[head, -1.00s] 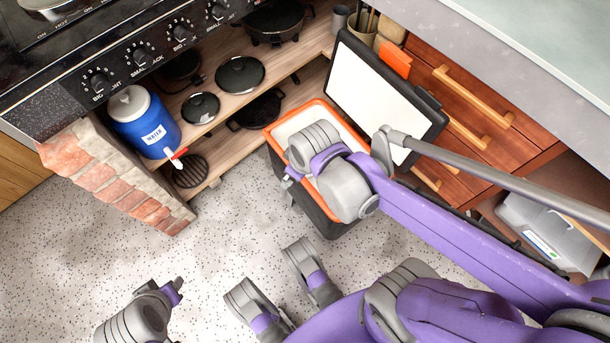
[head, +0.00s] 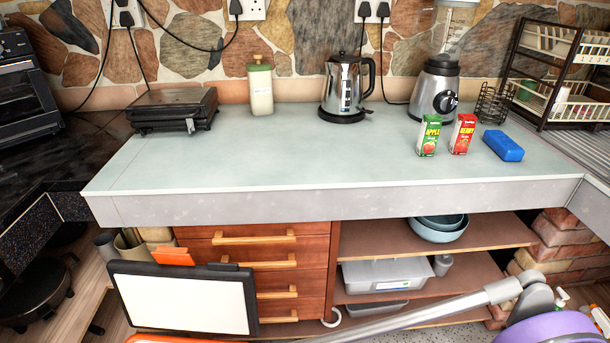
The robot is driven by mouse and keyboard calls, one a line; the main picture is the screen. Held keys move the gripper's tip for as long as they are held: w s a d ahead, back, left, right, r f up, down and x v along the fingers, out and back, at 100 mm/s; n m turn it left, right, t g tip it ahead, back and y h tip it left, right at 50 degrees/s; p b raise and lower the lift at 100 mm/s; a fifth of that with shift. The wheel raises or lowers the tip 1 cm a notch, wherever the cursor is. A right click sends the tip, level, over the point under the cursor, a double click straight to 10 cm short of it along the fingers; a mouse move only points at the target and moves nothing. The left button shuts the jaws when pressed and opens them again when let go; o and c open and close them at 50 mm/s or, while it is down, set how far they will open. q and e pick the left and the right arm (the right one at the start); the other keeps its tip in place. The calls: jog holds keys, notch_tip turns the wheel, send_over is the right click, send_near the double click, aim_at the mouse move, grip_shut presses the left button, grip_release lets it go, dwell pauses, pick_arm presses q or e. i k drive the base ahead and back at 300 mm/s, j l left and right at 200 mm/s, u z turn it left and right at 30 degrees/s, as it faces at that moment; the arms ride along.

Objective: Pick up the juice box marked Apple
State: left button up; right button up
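The juice box marked Apple (head: 429,136) is green and stands upright on the light grey-green counter (head: 250,165), right of the middle. A red juice box marked Berry (head: 463,134) stands upright just to its right, with a small gap between them. Part of my arm shows at the bottom right of the head view, below the counter. Neither gripper shows in the head view now.
A blue block-like object (head: 503,146) lies right of the Berry box. A blender (head: 438,90) stands behind the Apple box, and a kettle (head: 345,88) behind left. A dish rack (head: 565,70) is at right. The counter's front middle is clear.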

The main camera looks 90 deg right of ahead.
aim_at(431, 124)
jog(key=z, duration=3.7)
jog(key=i+l+z, duration=0.25)
jog(key=i+l, duration=0.25)
jog(key=i, duration=0.2)
